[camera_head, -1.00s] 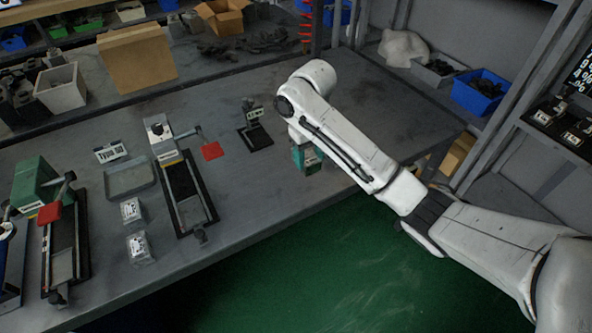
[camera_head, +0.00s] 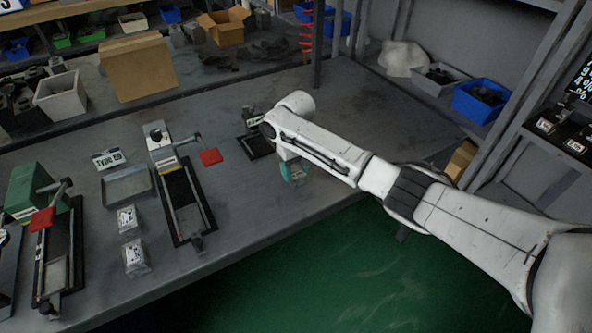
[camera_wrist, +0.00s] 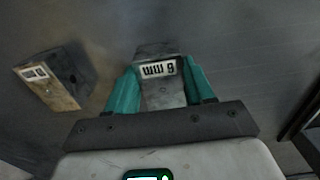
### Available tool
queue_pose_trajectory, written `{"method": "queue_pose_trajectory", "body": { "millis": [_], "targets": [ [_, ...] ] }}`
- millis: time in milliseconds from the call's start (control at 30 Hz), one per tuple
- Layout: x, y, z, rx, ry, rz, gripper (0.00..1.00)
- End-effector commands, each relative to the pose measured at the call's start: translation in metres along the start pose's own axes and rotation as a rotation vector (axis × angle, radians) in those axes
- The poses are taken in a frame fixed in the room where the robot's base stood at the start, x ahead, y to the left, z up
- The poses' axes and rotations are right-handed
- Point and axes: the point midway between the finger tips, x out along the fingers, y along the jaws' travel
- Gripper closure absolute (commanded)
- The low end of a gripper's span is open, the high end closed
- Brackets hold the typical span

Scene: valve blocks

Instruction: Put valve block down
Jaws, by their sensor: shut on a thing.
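My gripper (camera_wrist: 160,72) shows in the wrist view with its teal fingers on both sides of a grey valve block (camera_wrist: 163,97). It is shut on that block, which has a white label with black print, seen upside down. In the head view my gripper (camera_head: 296,171) is low over the grey workbench (camera_head: 340,110), near its front edge. The held block is mostly hidden there by the fingers and arm. Whether the block touches the bench, I cannot tell.
A second, brownish labelled block (camera_wrist: 55,82) lies left in the wrist view.

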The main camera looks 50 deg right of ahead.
Motion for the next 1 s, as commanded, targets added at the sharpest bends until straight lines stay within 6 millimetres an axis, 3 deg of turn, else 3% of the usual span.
{"method": "queue_pose_trajectory", "body": {
  "millis": [400, 433, 700, 1000],
  "targets": [
    [0.0063, 0.0000, -0.0006, 0.001, 0.003, 0.000, 0.95],
    [0.0074, -0.0001, -0.0001, 0.001, 0.001, 0.000, 0.46],
    [0.0067, 0.0000, -0.0001, 0.000, 0.001, 0.000, 0.22],
    [0.0025, 0.0000, -0.0004, 0.000, 0.003, 0.000, 0.22]
  ]
}}
